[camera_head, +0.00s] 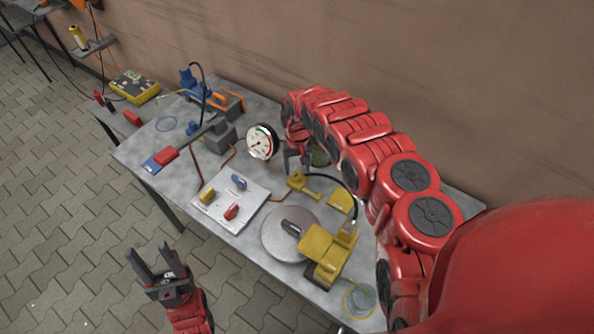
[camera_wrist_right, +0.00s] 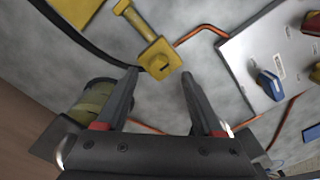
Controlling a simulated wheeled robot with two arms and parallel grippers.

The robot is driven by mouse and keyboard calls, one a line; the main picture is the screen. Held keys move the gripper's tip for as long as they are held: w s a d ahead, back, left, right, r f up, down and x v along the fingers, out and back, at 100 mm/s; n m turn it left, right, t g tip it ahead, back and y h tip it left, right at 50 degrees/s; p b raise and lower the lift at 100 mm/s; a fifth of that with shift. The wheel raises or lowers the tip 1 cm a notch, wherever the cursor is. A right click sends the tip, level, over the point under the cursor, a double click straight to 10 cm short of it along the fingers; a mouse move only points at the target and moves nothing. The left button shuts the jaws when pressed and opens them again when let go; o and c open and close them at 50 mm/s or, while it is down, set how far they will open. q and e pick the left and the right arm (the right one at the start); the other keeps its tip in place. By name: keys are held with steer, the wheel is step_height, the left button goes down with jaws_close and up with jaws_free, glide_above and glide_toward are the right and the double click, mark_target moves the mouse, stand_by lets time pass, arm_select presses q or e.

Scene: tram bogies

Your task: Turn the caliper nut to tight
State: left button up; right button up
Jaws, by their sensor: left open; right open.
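A yellow fitting with a square head and a dark slot (camera_wrist_right: 160,58) lies on the bench; it also shows in the head view (camera_head: 300,183). A yellow caliper (camera_head: 325,250) sits over a grey brake disc (camera_head: 275,242), with a black hose arching to it. I cannot tell for sure which part is the caliper nut. My right gripper (camera_head: 296,160) is open and empty over the bench; in the wrist view the fitting's head appears between its fingertips (camera_wrist_right: 161,78), with no clear contact. My left gripper (camera_head: 148,248) is open and empty, off the bench's front edge.
A white panel (camera_head: 228,212) with yellow, blue and red handles lies left of the disc. A round gauge (camera_head: 261,142) stands behind it. A green round part (camera_wrist_right: 96,104) is beside my right gripper. A grey lever with a red grip (camera_head: 168,155) is at left.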

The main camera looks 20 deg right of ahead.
step_height(320, 180, up, 9)
steer(key=b, duration=0.2)
step_height(320, 180, up, 5)
steer(key=p, duration=0.5)
glide_above(297, 174)
